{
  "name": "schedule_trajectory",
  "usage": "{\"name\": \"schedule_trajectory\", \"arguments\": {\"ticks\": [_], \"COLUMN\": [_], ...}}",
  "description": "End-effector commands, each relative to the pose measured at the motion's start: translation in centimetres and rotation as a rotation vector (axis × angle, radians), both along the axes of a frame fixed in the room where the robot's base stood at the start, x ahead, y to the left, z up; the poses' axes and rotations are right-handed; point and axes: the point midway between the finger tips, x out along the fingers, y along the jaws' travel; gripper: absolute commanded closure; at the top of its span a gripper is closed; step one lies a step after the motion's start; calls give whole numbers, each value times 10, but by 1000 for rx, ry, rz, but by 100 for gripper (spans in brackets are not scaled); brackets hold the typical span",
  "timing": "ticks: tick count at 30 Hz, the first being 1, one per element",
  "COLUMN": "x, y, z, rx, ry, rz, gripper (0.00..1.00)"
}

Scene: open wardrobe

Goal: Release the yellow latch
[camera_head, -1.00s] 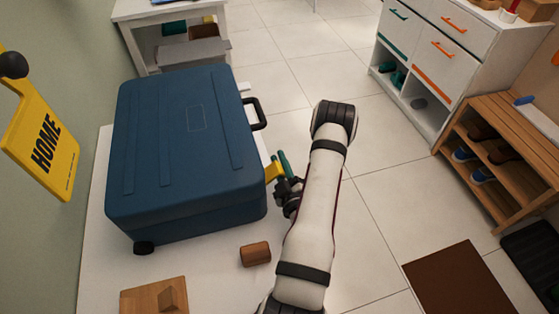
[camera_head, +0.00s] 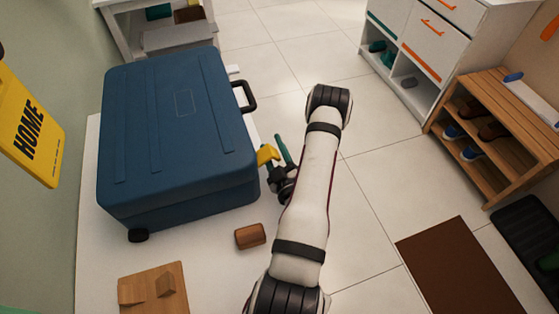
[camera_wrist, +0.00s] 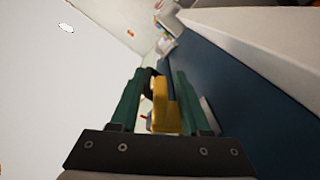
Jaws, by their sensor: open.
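The yellow latch (camera_head: 267,154) juts from the right side of the closed blue suitcase (camera_head: 180,140), near its front corner. My gripper (camera_wrist: 160,76) is open, with one green finger on each side of the latch in the wrist view. The latch also shows there as a yellow block (camera_wrist: 166,108) between the fingers. I cannot tell whether either finger touches it. In the head view one green finger shows just right of the latch; the other is hard to make out.
The suitcase lies on a white surface (camera_head: 205,260), with a black handle (camera_head: 247,97) on its right side. A brown block (camera_head: 250,236) and a wooden board (camera_head: 150,283) lie in front. Open tiled floor is to the right, then a wooden shoe rack (camera_head: 490,170).

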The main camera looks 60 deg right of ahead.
Motion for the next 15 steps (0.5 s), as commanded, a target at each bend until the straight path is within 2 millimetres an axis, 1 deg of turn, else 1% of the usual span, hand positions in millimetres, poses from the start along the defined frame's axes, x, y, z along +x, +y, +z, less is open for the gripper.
{"name": "schedule_trajectory", "arguments": {"ticks": [8,12,15], "x": [-52,-71,-84], "y": [49,69,80], "z": [-1,0,-1], "rx": [10,7,11], "ry": [-3,-3,-3], "rz": [-11,-10,-15], "gripper": [54,54,54]}}
